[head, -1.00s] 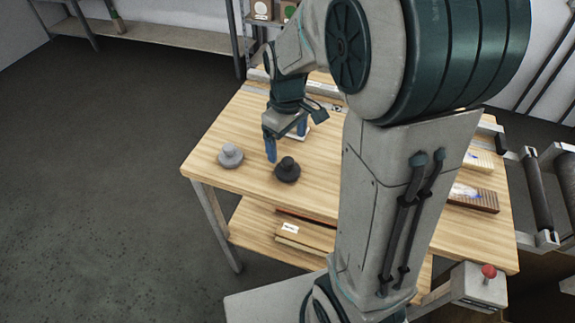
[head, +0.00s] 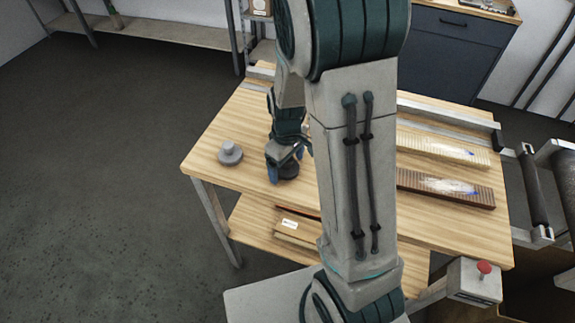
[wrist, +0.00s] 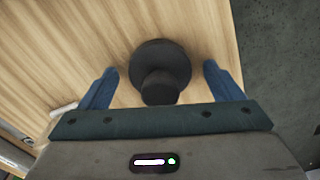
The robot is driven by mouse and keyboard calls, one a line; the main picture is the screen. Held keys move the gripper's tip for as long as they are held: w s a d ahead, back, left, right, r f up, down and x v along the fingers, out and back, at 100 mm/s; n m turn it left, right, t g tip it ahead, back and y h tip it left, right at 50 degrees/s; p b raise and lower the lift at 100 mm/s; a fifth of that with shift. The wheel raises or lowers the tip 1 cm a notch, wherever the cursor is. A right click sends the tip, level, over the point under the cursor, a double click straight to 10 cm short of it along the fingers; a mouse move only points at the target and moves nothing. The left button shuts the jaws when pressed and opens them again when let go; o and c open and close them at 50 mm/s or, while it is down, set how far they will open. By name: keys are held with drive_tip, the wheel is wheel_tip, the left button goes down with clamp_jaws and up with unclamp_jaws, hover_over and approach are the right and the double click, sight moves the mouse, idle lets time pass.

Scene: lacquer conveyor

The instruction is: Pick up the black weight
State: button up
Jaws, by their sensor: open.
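The black weight (head: 288,171) stands on the wooden table, with a round base and a narrower knob on top. In the head view my gripper (head: 287,166) hides part of it. In the wrist view the black weight (wrist: 160,70) lies between my two blue fingers. My gripper (wrist: 162,80) is open, and a gap shows on each side between finger and weight. Neither finger visibly touches it.
A grey weight (head: 230,153) stands on the table (head: 222,181) to the left of the black one. Two ribbed blocks (head: 445,187) (head: 443,150) lie on the right part. A conveyor roller (head: 537,190) and a red button (head: 484,267) are at the right.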

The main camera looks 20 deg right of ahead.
drive_tip(key=c, duration=1.4)
drive_tip(key=shift+r, duration=0.1)
